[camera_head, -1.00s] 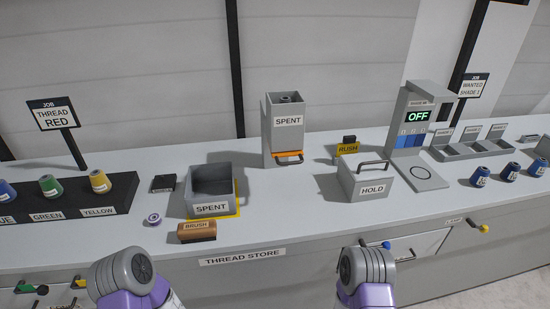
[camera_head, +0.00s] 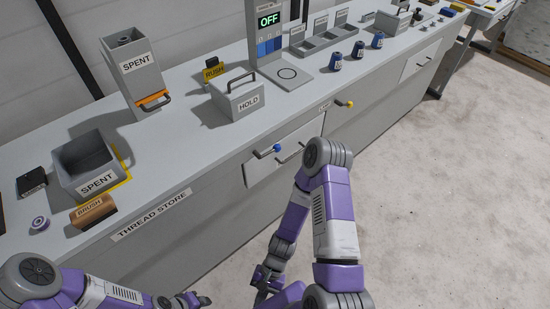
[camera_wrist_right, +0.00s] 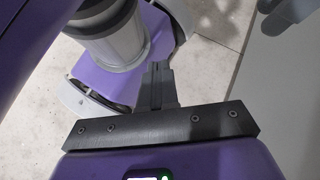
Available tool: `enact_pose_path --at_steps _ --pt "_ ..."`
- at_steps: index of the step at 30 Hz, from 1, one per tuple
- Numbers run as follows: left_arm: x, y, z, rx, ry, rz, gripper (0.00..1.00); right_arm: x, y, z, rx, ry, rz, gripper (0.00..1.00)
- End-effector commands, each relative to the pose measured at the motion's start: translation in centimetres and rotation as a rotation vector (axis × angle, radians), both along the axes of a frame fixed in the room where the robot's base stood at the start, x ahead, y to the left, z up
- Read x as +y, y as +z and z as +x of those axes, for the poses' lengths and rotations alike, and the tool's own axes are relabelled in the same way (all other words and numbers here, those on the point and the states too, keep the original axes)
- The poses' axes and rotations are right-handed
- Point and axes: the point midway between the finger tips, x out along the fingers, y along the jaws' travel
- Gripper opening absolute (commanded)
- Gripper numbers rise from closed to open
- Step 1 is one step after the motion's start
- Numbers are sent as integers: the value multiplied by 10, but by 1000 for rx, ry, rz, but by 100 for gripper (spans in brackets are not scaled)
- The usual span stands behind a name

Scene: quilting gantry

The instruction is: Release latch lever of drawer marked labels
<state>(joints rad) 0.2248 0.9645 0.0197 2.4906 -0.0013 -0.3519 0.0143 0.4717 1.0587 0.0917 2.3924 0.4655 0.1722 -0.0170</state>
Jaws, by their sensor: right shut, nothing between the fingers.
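No drawer marking reading "labels" is legible in these views. A pale drawer front (camera_head: 257,172) below the counter has a bar handle and a latch lever with a blue knob (camera_head: 277,148). To its right a lever with a yellow knob (camera_head: 350,104) sits on the cabinet front; the small tag between them is too small to read. My right gripper (camera_head: 262,287) hangs low in front of the cabinet, apart from the levers. In the right wrist view the right gripper (camera_wrist_right: 158,85) is shut and empty above the floor. My left gripper (camera_head: 198,299) shows small at the bottom edge, its jaws unclear.
Open floor (camera_head: 450,200) lies to the right of the cabinet.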

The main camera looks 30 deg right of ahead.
Motion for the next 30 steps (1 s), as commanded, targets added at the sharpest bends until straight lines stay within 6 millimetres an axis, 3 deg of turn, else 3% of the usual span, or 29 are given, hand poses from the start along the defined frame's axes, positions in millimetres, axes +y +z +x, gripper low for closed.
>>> enact_pose_path --at_steps 2,5,8,11,14,15,18,21,24,27,30 --pt "0 -3 0 0 0 0 43 18 13 -1 175 -169 126 0" --pt "0 -5 0 0 0 0 43 38 38 17 360 -394 320 0" --pt "0 -7 0 0 0 0 43 44 64 57 499 -637 544 0" --pt "0 -10 0 0 0 0 43 28 86 109 582 -894 792 0" --pt "0 -12 0 0 0 0 43 -15 100 162 599 -1162 1056 0" --pt "0 -13 0 0 0 0 43 -38 103 181 587 -1268 1161 0" --pt "0 -15 0 0 0 0 43 -105 104 212 510 -1517 1403 0" --pt "0 -16 0 0 0 0 43 -167 100 223 398 -1713 1590 0" --pt "0 -17 0 0 0 0 43 -210 95 221 297 -1841 1709 0" --pt "0 -17 0 0 0 0 43 -232 93 218 235 -1908 1768 0" --pt "0 -18 0 0 0 0 43 -239 94 221 214 -1925 1786 0"
